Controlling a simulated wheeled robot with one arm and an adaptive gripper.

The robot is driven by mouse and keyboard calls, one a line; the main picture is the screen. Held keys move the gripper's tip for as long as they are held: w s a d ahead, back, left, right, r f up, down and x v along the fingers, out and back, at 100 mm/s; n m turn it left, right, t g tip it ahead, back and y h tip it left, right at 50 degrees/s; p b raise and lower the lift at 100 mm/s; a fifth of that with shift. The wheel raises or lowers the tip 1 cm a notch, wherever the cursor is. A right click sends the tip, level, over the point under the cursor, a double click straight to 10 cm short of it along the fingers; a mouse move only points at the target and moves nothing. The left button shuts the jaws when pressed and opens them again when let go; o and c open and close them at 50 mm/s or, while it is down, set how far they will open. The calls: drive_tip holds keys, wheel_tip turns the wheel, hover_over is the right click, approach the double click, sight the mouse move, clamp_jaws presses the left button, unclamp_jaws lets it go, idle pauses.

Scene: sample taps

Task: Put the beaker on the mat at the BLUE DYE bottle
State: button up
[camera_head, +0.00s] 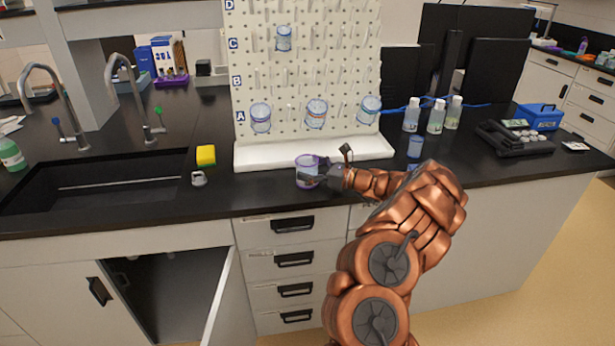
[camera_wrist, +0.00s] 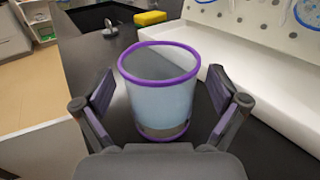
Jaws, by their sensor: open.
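A clear beaker with a purple rim (camera_head: 307,180) stands upright on the black counter, in front of the white pegboard tray. In the wrist view the beaker (camera_wrist: 162,88) sits between the two fingers of my gripper (camera_wrist: 160,97). The fingers are open, with a gap visible on each side of the beaker. In the head view my gripper (camera_head: 326,174) reaches it from the right. Several capped bottles (camera_head: 436,117) stand at the right; their labels are too small to read, so I cannot tell which is BLUE DYE. I cannot make out a mat.
The pegboard (camera_head: 305,60) holds several glass vessels above its white tray (camera_head: 250,156). A small blue-tinted vessel (camera_head: 415,147) stands before the bottles. A yellow sponge (camera_head: 206,155) and a sink (camera_head: 100,185) lie to the left. A black device (camera_head: 515,138) is at the far right.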

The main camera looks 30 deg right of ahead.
drive_tip(key=c, duration=1.4)
drive_tip(key=shift+c, duration=0.2)
drive_tip(key=shift+r, duration=0.15)
